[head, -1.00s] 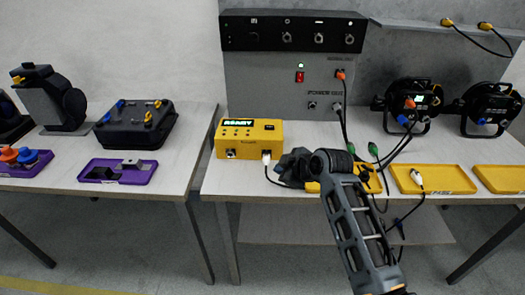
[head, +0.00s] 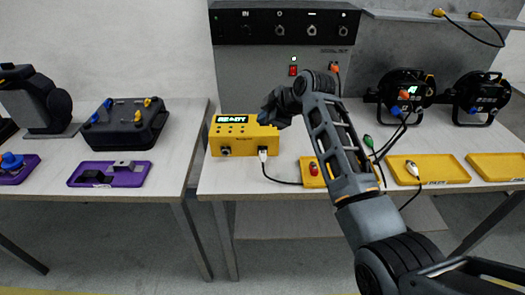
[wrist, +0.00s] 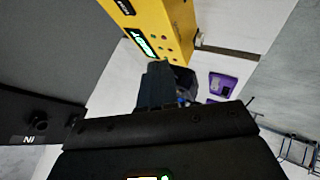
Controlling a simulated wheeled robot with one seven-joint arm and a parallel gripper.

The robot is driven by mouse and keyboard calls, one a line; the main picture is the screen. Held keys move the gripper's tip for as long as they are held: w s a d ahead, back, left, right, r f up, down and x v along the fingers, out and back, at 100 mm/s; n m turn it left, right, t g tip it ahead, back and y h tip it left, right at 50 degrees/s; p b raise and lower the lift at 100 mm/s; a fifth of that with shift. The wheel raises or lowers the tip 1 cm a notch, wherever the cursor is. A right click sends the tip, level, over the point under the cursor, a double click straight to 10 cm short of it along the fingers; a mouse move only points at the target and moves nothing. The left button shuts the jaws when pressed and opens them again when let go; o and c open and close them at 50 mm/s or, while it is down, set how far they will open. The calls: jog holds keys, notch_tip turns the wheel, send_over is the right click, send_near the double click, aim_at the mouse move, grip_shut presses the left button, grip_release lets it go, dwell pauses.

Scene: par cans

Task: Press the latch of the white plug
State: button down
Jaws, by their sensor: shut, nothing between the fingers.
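A white plug (head: 263,154) sits at the lower front right of the yellow box (head: 228,145), with a black cable running from it to the right. Its latch is too small to make out. A second white plug (head: 412,168) lies in a yellow tray further right. My gripper (head: 270,108) is shut and empty, in the air by the upper right corner of the box, above the first plug and apart from it. In the wrist view the dark fingers (wrist: 156,85) show in front of the yellow box (wrist: 178,22).
A grey power panel (head: 258,80) stands behind the box. The left table holds a black case (head: 124,125) and a purple tray (head: 76,180). A gap separates the tables.

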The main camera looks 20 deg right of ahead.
aim_at(264, 154)
jog(key=shift+f+b, duration=3.05)
jog(key=shift+f, duration=1.4)
jog(key=shift+f+b, duration=0.3)
jog(key=shift+f, duration=0.1)
jog(key=shift+f, duration=0.35)
jog(key=shift+r+p, duration=0.3)
jog(key=shift+r, duration=0.5)
jog(key=shift+r, duration=0.1)
jog(key=shift+r+p, duration=1.8)
jog(key=shift+r, duration=0.65)
